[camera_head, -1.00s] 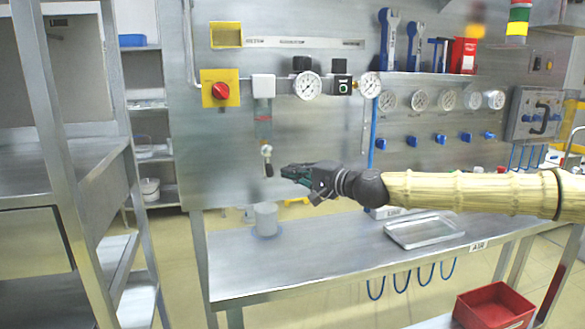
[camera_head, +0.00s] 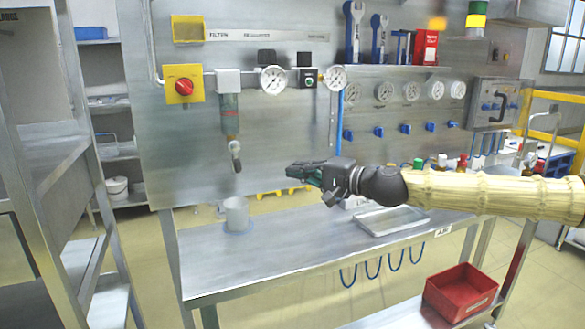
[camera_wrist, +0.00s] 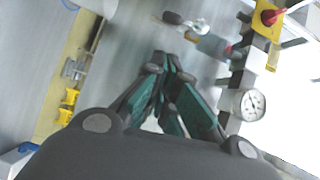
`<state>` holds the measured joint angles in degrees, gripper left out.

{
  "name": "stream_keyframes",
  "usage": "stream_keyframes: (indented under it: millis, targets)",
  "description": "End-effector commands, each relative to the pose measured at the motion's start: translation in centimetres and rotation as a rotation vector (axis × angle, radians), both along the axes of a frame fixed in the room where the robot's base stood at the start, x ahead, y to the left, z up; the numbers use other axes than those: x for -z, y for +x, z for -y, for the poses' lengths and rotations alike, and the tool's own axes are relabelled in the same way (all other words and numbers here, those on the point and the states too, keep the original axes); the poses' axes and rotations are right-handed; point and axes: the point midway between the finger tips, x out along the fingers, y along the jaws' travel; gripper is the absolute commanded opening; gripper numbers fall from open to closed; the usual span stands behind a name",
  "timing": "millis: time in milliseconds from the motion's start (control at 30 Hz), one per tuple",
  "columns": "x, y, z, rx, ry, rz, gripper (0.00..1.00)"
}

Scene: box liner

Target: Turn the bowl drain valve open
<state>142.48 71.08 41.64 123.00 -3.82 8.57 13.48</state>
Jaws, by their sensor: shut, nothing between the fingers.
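The filter bowl (camera_head: 229,118) hangs below the left end of the pipe line on the steel panel. Its drain valve (camera_head: 235,155), a small fitting with a dark-tipped lever, points down beneath the bowl. My gripper (camera_head: 290,171) is to the right of the valve and slightly lower, apart from it, with its fingers pointing left. The fingers are shut with nothing between them. In the wrist view the gripper (camera_wrist: 160,68) shows its green-padded fingers, with the drain valve (camera_wrist: 185,22) beyond the tips near the top. The bowl (camera_wrist: 212,45) is right of it.
A grey cup (camera_head: 236,213) stands on the bench (camera_head: 270,245) below the valve. A red knob (camera_head: 184,87) on yellow and gauges (camera_head: 272,79) sit above. A shallow tray (camera_head: 392,220) lies on the bench at right. A red bin (camera_head: 461,292) is lower right.

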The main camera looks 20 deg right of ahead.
Motion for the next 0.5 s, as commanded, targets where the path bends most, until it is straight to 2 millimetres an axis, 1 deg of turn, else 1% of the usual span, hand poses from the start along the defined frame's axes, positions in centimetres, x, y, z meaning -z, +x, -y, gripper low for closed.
stream_keyframes:
  millis: [233,500]
  targets:
    - [-0.2,-0.5,0.4,0.002,0.0,-0.002,0.0]
    - [-0.6,0.6,0.6,0.055,-0.018,-0.018,0.0]
